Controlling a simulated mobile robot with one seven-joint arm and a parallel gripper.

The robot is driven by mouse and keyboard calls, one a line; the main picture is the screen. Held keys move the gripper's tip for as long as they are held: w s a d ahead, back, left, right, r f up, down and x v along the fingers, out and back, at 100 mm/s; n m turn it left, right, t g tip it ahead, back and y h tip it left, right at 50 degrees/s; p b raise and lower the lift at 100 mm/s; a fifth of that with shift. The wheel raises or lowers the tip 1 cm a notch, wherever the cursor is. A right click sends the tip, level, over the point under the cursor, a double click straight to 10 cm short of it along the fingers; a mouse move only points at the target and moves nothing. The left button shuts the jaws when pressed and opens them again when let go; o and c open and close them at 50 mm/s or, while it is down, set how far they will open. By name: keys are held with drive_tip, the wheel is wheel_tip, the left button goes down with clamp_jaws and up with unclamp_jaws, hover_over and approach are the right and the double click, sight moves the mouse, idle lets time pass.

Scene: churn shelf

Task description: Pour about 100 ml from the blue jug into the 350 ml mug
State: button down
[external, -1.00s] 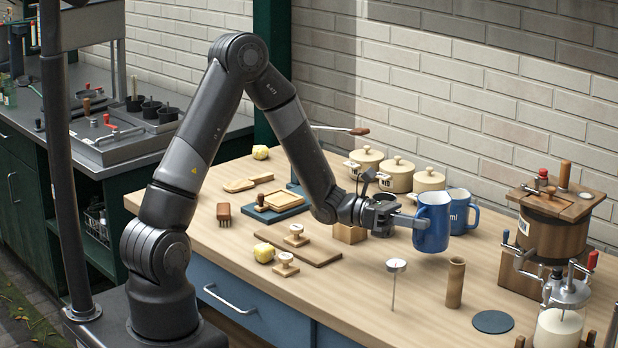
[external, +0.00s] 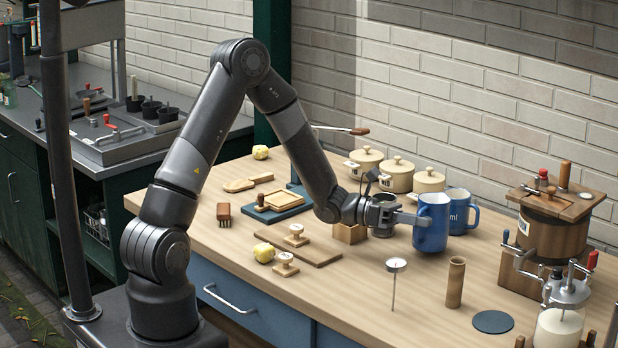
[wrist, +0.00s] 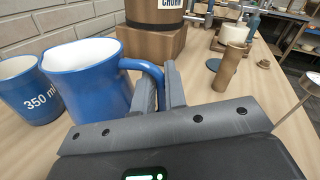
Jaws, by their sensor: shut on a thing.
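The blue jug (external: 431,228) is upright at the middle right of the worktop. In the wrist view the jug (wrist: 88,84) stands left of my fingers, its spout side away from them. My gripper (external: 412,218) is shut on the jug's handle; in the wrist view the fingers (wrist: 160,88) close around the blue handle. I cannot tell whether the jug's base touches the table. The blue 350 ml mug (external: 461,213) stands upright just behind and right of the jug. Its "350 ml" label shows in the wrist view (wrist: 35,98). The liquid inside the jug is hidden.
A wooden churn (external: 540,236) stands at the right. A wooden cylinder (external: 455,283), a thin thermometer-like probe (external: 394,285) and a dark round coaster (external: 493,322) are in front. Lidded cream pots (external: 398,175) stand behind. The brick wall bounds the back.

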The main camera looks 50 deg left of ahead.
sight(424, 207)
drive_tip(key=r+n, duration=0.1)
drive_tip(key=w, duration=0.1)
drive_tip(key=w+r+n, duration=0.1)
drive_tip(key=shift+w+a+r+n+y, duration=0.25)
drive_tip(key=shift+r+n+y, duration=0.05)
drive_tip(key=shift+w+a+r+n+g, duration=0.15)
drive_tip(key=shift+w+r+n, duration=0.15)
drive_tip(key=shift+w+n, duration=0.2)
drive_tip(key=shift+w+r+n+g, duration=0.15)
drive_tip(key=shift+w+r+n, duration=0.1)
drive_tip(key=shift+w+n, duration=0.2)
drive_tip(key=w+a+r+n+g, duration=0.1)
drive_tip(key=w+r+n, duration=0.3)
drive_tip(key=r, duration=0.1)
drive_tip(key=shift+w+r+y, duration=0.15)
drive_tip(key=shift+w+y, duration=0.15)
drive_tip(key=shift+w, duration=0.05)
drive_tip(key=shift+w+a+r+n+g, duration=0.1)
drive_tip(key=shift+w+r+n+g, duration=0.4)
drive_tip(key=shift+n, duration=0.45)
drive_tip(key=shift+w+a+r+n, duration=0.15)
drive_tip(key=shift+w+r+n, duration=0.45)
drive_tip(key=shift+w+n, duration=0.15)
idle(0.4)
drive_tip(key=shift+w+a+r+n+g+p, duration=0.15)
drive_tip(key=shift+w+r+n, duration=0.1)
drive_tip(key=shift+w, duration=0.4)
drive_tip(key=shift+w+a+r+n+g+p, duration=0.1)
drive_tip(key=shift+w+n+g+p, duration=0.1)
drive_tip(key=shift+w, duration=0.4)
